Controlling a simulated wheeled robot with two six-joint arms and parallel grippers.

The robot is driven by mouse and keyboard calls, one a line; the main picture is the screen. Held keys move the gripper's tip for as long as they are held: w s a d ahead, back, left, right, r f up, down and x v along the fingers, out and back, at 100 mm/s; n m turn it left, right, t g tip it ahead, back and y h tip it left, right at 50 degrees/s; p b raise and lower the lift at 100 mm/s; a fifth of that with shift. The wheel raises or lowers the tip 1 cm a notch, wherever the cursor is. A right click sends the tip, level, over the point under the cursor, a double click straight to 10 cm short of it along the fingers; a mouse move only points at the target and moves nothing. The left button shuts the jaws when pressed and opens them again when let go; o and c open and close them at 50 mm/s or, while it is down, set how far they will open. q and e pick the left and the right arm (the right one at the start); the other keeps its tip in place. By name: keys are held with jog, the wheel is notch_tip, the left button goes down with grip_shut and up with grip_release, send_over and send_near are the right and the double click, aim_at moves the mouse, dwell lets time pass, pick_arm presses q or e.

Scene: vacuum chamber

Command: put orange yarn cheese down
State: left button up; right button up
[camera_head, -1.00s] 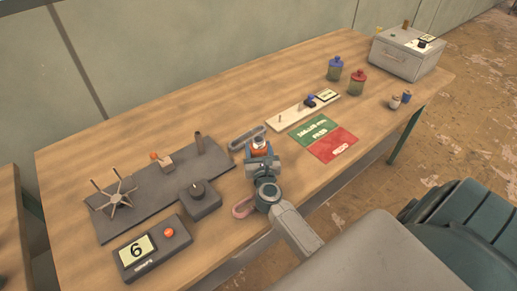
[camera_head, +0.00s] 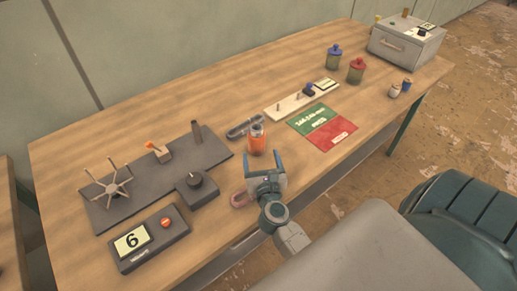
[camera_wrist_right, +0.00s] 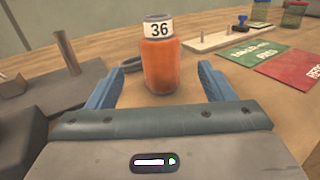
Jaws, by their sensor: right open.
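An orange jar (camera_head: 257,140) stands upright on the wooden table, just right of the grey base plate. In the right wrist view the orange jar (camera_wrist_right: 160,62) bears a white label reading 36. No yarn or cheese can be made out; the orange jar is the only large orange thing. My right gripper (camera_head: 264,166) is open and empty in front of the jar. In the right wrist view its two blue fingers (camera_wrist_right: 160,88) are spread wide, with the jar beyond and between them, apart from both. My left gripper is not in view.
Left of the jar are a dark base plate (camera_head: 150,185) with a spoked wheel, a knob box (camera_head: 197,187) and a display box reading 6 (camera_head: 148,238). A green mat (camera_head: 313,119) and a red mat (camera_head: 331,136) lie right.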

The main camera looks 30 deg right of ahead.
jog(key=shift+v, duration=1.25)
jog(key=shift+w, duration=0.1)
jog(key=shift+c, duration=0.2)
dwell(1.1)
